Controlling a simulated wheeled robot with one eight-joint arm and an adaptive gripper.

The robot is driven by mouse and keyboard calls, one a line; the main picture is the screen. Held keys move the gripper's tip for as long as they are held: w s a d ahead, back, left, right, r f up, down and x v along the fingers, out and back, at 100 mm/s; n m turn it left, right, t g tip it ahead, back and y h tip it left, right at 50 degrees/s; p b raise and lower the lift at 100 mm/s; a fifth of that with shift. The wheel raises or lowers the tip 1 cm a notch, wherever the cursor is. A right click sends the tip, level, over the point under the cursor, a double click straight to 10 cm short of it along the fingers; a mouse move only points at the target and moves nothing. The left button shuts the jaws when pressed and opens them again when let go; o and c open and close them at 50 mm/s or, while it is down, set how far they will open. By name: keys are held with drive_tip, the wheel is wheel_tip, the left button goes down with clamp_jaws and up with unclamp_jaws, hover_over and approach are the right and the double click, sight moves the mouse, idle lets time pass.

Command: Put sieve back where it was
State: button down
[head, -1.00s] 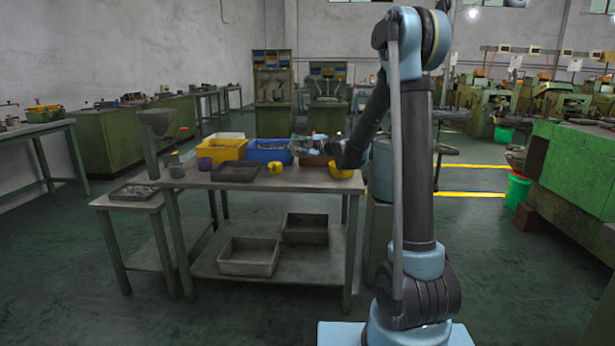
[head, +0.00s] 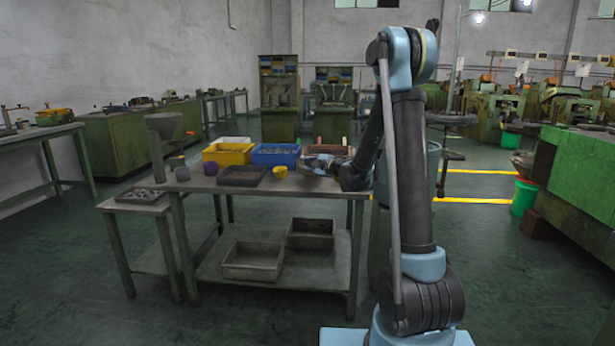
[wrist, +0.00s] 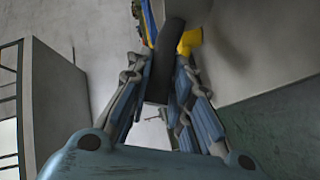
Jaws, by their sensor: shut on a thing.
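My gripper (wrist: 165,90) is shut on a dark curved piece (wrist: 168,48) in the wrist view, which I take to be part of the sieve. Its full outline is hidden by the fingers and the frame edge. In the head view my gripper (head: 314,163) is low at the right part of the grey worktable (head: 300,188). What it holds is too small to make out there, and I cannot tell whether it touches the tabletop.
A reddish box (head: 328,150) is behind my gripper. Trays (head: 252,262) lie on the lower shelf.

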drive_tip(key=shift+f, duration=2.05)
drive_tip(key=c, duration=1.5)
unclamp_jaws()
drive_tip(key=shift+o, duration=0.2)
